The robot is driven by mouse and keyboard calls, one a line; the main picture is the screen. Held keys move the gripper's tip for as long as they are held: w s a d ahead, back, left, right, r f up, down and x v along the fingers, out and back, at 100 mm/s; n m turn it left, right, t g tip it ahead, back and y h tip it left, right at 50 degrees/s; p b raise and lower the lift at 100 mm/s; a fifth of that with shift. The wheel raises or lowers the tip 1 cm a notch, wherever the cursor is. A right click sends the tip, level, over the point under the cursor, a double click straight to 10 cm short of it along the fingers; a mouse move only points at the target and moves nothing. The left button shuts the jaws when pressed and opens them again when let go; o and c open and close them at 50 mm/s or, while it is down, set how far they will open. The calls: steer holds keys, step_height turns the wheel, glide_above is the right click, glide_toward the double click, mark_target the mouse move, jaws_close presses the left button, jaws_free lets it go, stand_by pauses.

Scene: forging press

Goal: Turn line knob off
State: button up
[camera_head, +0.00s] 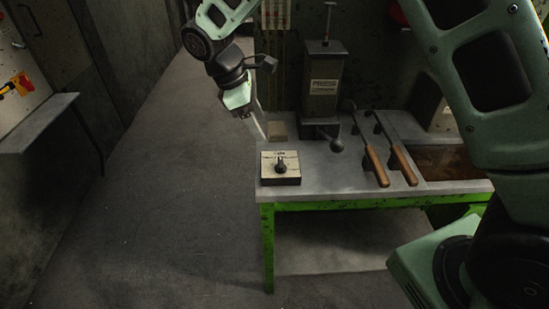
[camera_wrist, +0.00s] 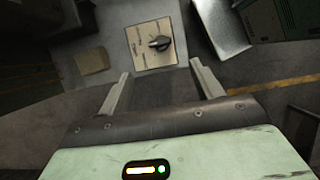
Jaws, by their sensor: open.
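The line knob (camera_head: 281,164) is a small black knob on a pale square control box, which sits at the front left corner of the grey bench. In the wrist view the knob (camera_wrist: 159,43) shows on its cream plate, beyond the fingertips and between their lines. Its pointer lies roughly sideways there; the label text is too small to read. My gripper (camera_head: 260,128) is above the bench's left edge, behind and left of the box, apart from it. In the wrist view its fingers (camera_wrist: 160,80) are spread with nothing between them.
A small tan block (camera_head: 277,130) lies behind the box. A press unit (camera_head: 323,85) with a lever stands at the back. Two wood-handled tools (camera_head: 375,165) lie right of the box. The floor (camera_head: 150,210) left of the bench is clear.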

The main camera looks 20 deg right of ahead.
mark_target(281, 161)
steer(key=p+x, duration=0.2)
steer(key=x, duration=1.1)
steer(key=shift+f, duration=0.1)
steer(key=c, duration=1)
